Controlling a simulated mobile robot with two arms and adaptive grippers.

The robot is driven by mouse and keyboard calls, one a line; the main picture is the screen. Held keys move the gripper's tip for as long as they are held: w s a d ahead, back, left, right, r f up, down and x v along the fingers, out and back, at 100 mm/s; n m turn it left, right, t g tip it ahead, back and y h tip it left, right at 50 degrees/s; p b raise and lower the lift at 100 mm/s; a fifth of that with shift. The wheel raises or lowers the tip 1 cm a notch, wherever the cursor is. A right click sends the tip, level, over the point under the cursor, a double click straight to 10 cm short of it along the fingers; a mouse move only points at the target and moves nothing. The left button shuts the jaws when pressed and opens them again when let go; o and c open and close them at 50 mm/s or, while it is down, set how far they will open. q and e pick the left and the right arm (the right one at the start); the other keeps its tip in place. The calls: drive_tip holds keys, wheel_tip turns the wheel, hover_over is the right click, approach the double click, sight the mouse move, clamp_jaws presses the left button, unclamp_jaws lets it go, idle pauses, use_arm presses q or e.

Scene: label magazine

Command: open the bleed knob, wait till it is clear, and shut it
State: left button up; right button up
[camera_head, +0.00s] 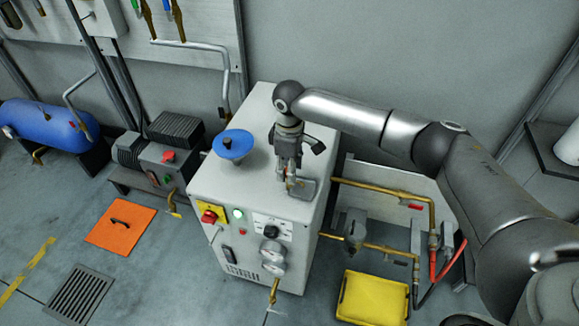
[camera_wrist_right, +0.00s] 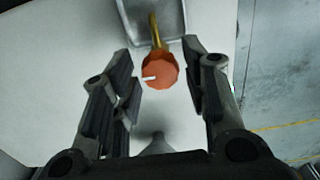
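The bleed knob (camera_wrist_right: 161,70) is a small orange-red knob with a white pointer mark, which points left in the right wrist view. A brass stem or pipe runs from it over a grey metal tray (camera_wrist_right: 131,14) on top of the white machine. My right gripper (camera_wrist_right: 163,82) is open, with a finger on each side of the knob and a visible gap at both sides. In the head view my right gripper (camera_head: 288,182) points down at the machine top and mostly hides the knob; the tray (camera_head: 306,190) shows beside it. My left gripper is in neither view.
A yellow bin (camera_head: 372,298) stands on the floor.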

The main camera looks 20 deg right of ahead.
drive_tip(key=c, duration=0.6)
drive_tip(key=shift+c, duration=0.2)
